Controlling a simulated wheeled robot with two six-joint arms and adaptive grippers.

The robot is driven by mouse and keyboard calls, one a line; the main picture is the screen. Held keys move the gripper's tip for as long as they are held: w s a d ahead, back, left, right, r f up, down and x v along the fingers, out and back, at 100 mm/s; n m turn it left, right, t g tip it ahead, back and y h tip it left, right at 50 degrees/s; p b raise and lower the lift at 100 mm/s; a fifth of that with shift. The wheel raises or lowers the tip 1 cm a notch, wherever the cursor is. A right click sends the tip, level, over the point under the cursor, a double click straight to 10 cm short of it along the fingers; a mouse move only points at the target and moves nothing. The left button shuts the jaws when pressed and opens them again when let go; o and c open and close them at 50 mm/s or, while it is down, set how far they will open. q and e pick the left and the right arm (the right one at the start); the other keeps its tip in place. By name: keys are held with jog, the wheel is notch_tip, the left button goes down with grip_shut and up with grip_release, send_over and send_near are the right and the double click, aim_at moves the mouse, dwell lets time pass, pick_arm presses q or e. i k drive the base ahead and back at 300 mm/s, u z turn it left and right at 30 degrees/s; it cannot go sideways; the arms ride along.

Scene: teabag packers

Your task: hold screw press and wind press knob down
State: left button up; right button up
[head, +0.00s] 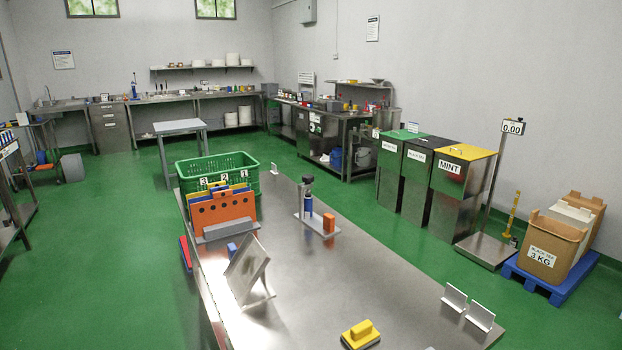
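What looks like the screw press (309,208) stands upright on the steel table, a little right of the picture's middle. It has a grey base plate, an upright post and a blue part low on its front. A dark knob (308,179) sits at its top. An orange block (329,222) stands at the right of its base. The screw and the gap under it are too small to make out. Neither of my grippers is in view, and nothing is touching the press.
The steel table (345,275) has bare room around the press. A green crate (190,178) is behind.

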aim_at(308, 178)
jog(key=z, duration=2.15)
jog(key=i, duration=3.95)
jog(key=u, duration=3.2)
jog(key=i, duration=3.4)
